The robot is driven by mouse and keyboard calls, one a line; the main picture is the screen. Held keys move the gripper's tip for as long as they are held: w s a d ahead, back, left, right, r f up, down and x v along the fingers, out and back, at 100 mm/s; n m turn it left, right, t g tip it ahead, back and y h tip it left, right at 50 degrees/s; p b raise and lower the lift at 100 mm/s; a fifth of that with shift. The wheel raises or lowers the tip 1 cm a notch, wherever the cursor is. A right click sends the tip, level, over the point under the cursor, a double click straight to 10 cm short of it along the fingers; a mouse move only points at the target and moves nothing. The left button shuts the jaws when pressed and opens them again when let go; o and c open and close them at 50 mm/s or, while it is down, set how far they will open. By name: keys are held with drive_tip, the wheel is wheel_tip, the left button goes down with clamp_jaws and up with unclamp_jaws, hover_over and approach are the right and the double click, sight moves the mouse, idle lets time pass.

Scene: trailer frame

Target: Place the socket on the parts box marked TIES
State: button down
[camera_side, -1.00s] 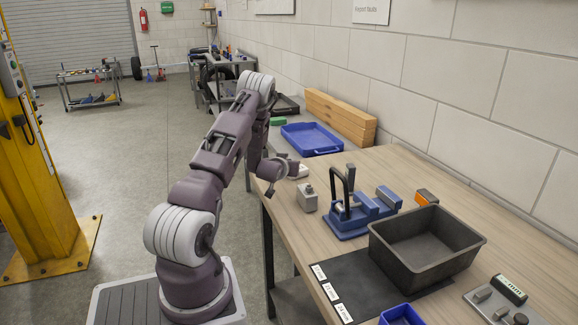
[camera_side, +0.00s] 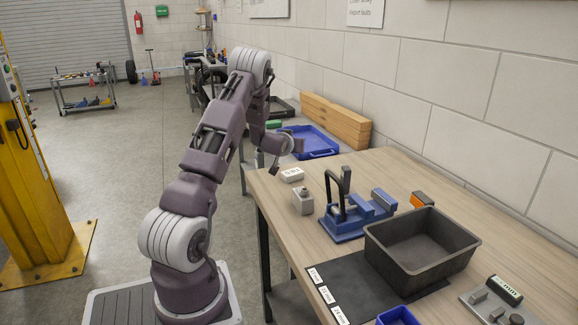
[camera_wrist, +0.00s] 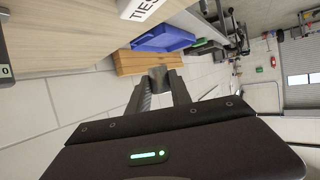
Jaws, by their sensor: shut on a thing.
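My gripper (camera_wrist: 159,82) is shut on a small dark grey socket (camera_wrist: 157,73), seen between the fingertips in the wrist view. In the side view my gripper (camera_side: 296,146) is above the table's far left end, and the socket is too small to make out there. The white parts box marked TIES (camera_wrist: 138,7) is cut off by the top edge of the wrist view. A small white box on the table (camera_side: 292,174), likely the same one, lies just below my gripper in the side view, with a gap between them.
A grey block with a knob (camera_side: 303,201) stands nearer, beside a blue vise-like fixture (camera_side: 343,226). A dark open bin (camera_side: 385,249) is to the right. A blue tray (camera_side: 318,143) and wooden beams (camera_side: 340,122) lie behind. Bare tabletop (camera_side: 275,215) lies at the near left.

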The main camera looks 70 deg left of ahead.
sight(292, 173)
wheel_tip(292, 173, down, 8)
drive_tip(key=shift+f, duration=0.1)
drive_tip(key=shift+f, duration=0.1)
drive_tip(key=c, duration=1.2)
unclamp_jaws()
drive_tip(key=shift+o, duration=0.2)
